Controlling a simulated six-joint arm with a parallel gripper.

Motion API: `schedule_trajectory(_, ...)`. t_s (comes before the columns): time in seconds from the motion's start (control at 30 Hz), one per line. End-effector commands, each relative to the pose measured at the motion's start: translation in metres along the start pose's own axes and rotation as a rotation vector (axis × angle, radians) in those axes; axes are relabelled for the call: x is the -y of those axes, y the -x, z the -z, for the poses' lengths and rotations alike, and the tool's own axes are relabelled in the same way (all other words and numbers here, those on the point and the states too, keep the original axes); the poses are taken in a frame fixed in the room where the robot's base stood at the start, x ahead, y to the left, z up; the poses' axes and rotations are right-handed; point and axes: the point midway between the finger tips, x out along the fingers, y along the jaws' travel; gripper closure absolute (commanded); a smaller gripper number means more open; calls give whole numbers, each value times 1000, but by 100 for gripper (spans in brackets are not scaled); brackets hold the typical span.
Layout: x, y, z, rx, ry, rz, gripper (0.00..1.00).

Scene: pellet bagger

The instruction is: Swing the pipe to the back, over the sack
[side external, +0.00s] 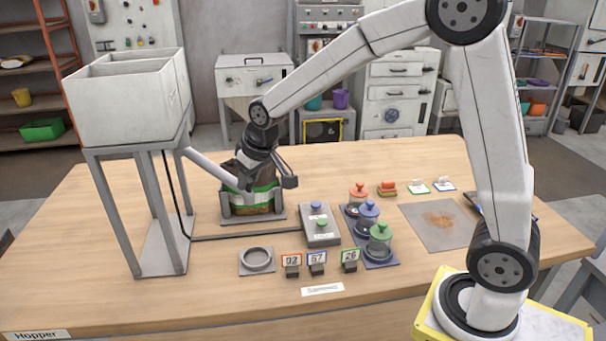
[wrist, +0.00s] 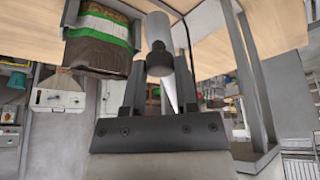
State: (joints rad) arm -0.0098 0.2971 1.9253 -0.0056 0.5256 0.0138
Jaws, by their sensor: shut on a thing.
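The grey pipe (side external: 208,169) slopes down from the white hopper (side external: 125,108) at the left towards the sack. The sack (side external: 249,209), brown with a green and white band, stands in a grey holder behind the black rail. My gripper (side external: 246,172) is at the pipe's lower part, just above the sack, and hides part of its top. In the wrist view, my gripper (wrist: 159,82) has its fingers on either side of the pipe (wrist: 158,42), shut on it. The sack (wrist: 97,48) shows to the left of the pipe there. Whether the outlet is over the sack's mouth, I cannot tell.
Number cards (side external: 318,258) are in front. A grey mat (side external: 432,237) lies at the right.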

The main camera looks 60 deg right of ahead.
Motion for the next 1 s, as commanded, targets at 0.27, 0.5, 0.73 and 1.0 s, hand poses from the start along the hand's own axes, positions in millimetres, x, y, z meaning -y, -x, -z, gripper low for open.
schedule_trajectory(0.27,0,0,0,1,0,0,100)
schedule_trajectory(0.5,0,0,0,1,2,1,100)
schedule_trajectory(0.73,-4,0,0,2,19,8,100)
schedule_trajectory(1.0,-17,-2,2,3,76,32,100)
